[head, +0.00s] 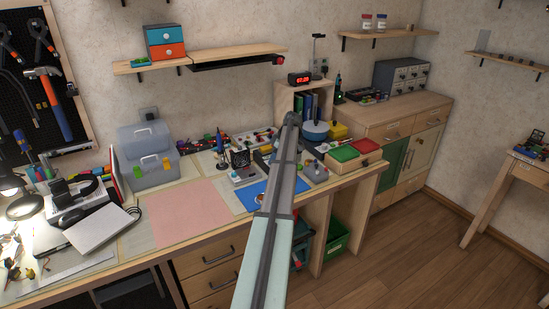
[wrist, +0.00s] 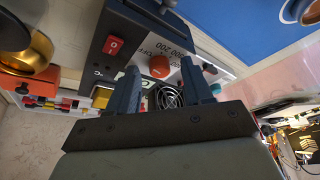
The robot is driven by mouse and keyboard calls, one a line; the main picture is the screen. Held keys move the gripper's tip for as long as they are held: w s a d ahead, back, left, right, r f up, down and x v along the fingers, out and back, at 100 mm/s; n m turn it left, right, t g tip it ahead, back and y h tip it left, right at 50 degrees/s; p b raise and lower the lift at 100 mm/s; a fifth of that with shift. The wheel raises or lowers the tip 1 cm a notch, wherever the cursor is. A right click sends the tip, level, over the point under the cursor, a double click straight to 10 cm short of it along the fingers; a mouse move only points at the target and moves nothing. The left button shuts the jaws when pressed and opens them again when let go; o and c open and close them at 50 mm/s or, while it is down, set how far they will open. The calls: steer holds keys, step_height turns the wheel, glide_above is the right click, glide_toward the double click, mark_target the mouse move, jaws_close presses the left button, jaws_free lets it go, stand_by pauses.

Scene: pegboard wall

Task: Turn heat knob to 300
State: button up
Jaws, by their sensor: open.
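In the wrist view, the heat knob (wrist: 160,66) is a small orange-red round knob on a grey panel (wrist: 182,80) with dark printed marks; a "200" seems readable, turned round in the picture. The knob's pointer direction is too small to tell. My gripper (wrist: 159,68) is open, with its two dark fingers (wrist: 190,80) on either side of the knob in the picture. I cannot tell whether they touch it. In the head view the gripper and knob cannot be made out; my arm covers that part of the bench.
A dark box with a red switch (wrist: 113,46) adjoins the panel, and a round fan grille (wrist: 168,97) shows close by the fingers. A brass-coloured round part (wrist: 38,55) is at the left. On the bench, a pink mat (head: 185,210) is clear.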

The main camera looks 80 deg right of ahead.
steer(key=shift+c, duration=0.5)
jaws_close()
steer(key=shift+a+m, duration=0.1)
steer(key=shift+m, duration=0.3)
steer(key=m+h, duration=0.1)
steer(key=m, duration=0.3)
steer(key=shift+a+h, duration=0.2)
steer(key=shift+h, duration=0.2)
steer(key=m+h, duration=0.1)
steer(key=m, duration=0.1)
steer(key=m+g, duration=0.1)
steer(key=m, duration=0.2)
steer(key=shift+w+a+g+h, duration=0.15)
steer(key=shift+g+h, duration=0.15)
steer(key=shift+h, duration=0.1)
steer(key=m, duration=0.2)
steer(key=m+g, duration=0.1)
steer(key=m, duration=0.2)
steer(key=shift+w+g+h, duration=0.15)
steer(key=shift+g+h, duration=0.15)
steer(key=m+g, duration=0.1)
steer(key=m, duration=0.3)
steer(key=shift+w+m+g, duration=0.2)
steer(key=shift+m+g, duration=0.2)
